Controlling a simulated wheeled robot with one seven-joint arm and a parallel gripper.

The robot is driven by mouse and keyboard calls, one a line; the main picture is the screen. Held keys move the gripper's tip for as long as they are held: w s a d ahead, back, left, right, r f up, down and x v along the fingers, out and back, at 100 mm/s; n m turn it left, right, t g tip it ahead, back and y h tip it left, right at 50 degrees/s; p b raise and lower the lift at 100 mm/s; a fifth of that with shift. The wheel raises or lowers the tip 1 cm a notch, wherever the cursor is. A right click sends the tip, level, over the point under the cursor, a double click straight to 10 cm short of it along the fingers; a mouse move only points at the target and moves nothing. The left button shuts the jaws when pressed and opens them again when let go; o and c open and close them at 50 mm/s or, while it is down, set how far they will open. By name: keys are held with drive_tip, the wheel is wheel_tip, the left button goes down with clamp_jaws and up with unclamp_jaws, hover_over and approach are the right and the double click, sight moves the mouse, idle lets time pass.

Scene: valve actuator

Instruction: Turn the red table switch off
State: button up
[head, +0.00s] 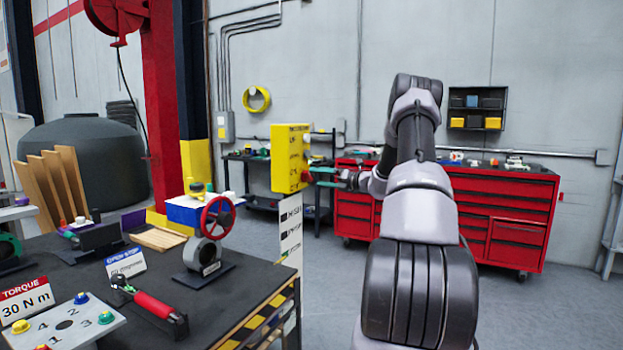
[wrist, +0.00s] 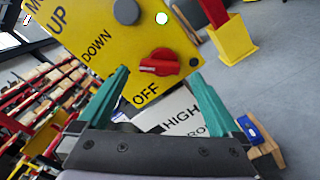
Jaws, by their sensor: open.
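The red switch (wrist: 160,62) is a rotary knob low on a yellow control panel (wrist: 98,35), seen tilted in the wrist view. The word OFF is printed just below the knob. In the head view, the yellow panel (head: 290,150) stands beyond the workbench, and the red knob (head: 306,176) shows at its right edge. My gripper (wrist: 163,95) has two green fingers spread apart, one on each side below the knob. It is open and holds nothing. In the head view my gripper (head: 318,177) is close to the panel's right side; contact with the knob cannot be told.
A black workbench (head: 250,268) at left carries a red handwheel valve (head: 217,218), a torque wrench (head: 150,306) and a torque sign. Red tool cabinets (head: 500,215) stand behind my arm. A white sign is under the panel. Grey floor is clear at right.

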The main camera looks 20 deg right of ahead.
sight(310, 176)
drive_tip(key=shift+x, duration=1.8)
drive_tip(key=c, duration=1.3)
